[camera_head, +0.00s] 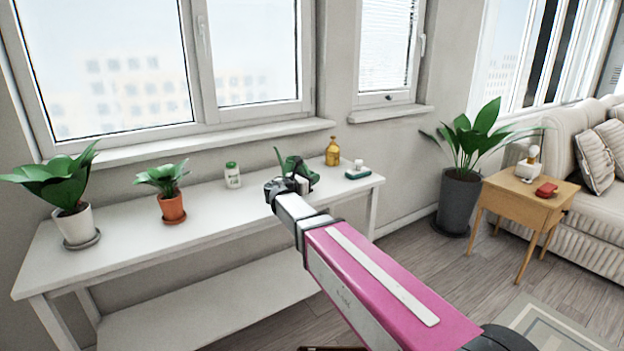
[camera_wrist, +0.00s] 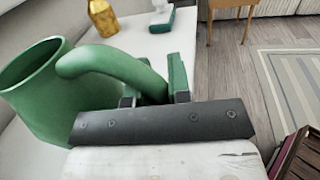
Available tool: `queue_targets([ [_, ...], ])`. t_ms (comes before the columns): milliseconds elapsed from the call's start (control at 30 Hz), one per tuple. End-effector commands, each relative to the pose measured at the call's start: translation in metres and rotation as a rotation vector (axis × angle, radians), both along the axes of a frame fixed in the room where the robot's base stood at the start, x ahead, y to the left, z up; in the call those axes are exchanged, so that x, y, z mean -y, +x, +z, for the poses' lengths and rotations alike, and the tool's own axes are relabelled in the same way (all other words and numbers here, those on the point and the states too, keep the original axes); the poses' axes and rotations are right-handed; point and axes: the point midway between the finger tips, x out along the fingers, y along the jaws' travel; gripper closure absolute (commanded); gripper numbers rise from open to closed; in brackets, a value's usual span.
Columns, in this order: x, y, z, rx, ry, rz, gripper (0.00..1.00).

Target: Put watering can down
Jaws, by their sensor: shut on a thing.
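The green watering can (camera_head: 296,168) is over the right half of the white table (camera_head: 238,206), near the wall below the window. My gripper (camera_head: 287,183) hides part of it in the head view. In the wrist view the can (camera_wrist: 60,85) shows its open top at the left, and its curved handle runs into my gripper (camera_wrist: 154,100). My gripper is shut on the handle. The can looks roughly upright. I cannot tell whether its base touches the table, as its underside is hidden.
Also on the table are a large potted plant (camera_head: 77,222), a small plant in a terracotta pot (camera_head: 171,205), a white bottle (camera_head: 232,176), a golden bottle (camera_head: 332,152) and a green-and-white sponge-like item (camera_head: 357,171). Bare tabletop lies left of my gripper. A wooden side table (camera_head: 528,196) stands right.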

Motion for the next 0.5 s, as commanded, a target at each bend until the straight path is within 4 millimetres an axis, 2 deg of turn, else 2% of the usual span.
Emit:
queue_targets([
  [267, 0.0000, -0.0001, -0.0016, 0.001, 0.000, 0.000, 1.00],
  [300, -0.0001, -0.0001, -0.0024, 0.000, 0.000, 0.000, 0.79],
  [367, 0.0000, -0.0001, -0.0021, 0.000, 0.000, 0.000, 0.59],
  [400, 0.0000, -0.0001, -0.0021, 0.000, 0.000, 0.000, 0.56],
  [500, 0.0000, -0.0001, -0.0020, 0.000, 0.000, 0.000, 0.56],
])
